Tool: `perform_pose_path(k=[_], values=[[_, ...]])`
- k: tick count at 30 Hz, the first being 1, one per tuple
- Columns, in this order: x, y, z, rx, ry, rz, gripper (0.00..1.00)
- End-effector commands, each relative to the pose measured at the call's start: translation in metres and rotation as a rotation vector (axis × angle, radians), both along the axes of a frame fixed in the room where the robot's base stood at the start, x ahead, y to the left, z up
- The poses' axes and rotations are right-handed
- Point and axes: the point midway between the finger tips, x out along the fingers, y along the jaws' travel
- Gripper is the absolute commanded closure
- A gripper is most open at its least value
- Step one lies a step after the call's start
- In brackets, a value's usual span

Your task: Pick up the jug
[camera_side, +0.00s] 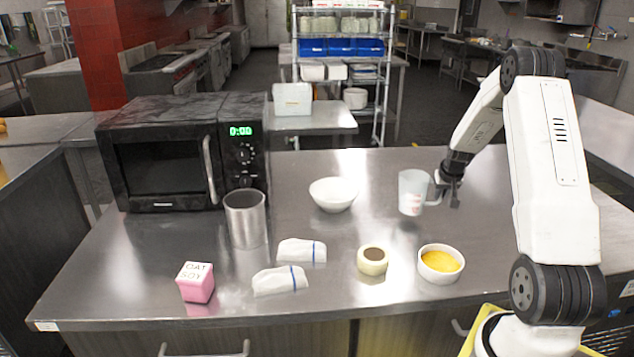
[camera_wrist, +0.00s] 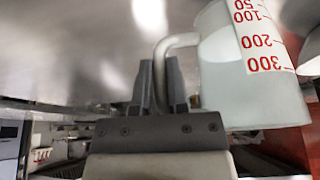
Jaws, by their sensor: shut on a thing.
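The jug (camera_side: 411,192) is a translucent white measuring jug with red markings, on the right half of the steel counter in the side view. It looks upright, and whether its base touches the counter is hard to tell. In the wrist view the jug (camera_wrist: 243,65) fills the upper right, with its red scale numbers showing. My gripper (camera_side: 447,190) is at the right of the jug, at its handle. In the wrist view my gripper (camera_wrist: 163,85) has its two fingers on either side of the handle (camera_wrist: 170,45), shut on it.
A white bowl (camera_side: 333,194) stands left of the jug. A yellow-filled dish (camera_side: 440,263) and a small round pot (camera_side: 372,262) stand in front. A metal cylinder (camera_side: 246,220), two white cloths (camera_side: 280,281), a pink carton (camera_side: 195,283) and a black microwave (camera_side: 185,152) are further left.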

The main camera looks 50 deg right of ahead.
Motion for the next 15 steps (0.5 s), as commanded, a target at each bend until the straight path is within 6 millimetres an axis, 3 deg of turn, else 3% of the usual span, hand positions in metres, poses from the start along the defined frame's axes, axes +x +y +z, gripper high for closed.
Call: perform_pose_path(k=[15], values=[[-0.020, 0.021, 0.036, -0.001, -0.001, -0.001, 1.00]])
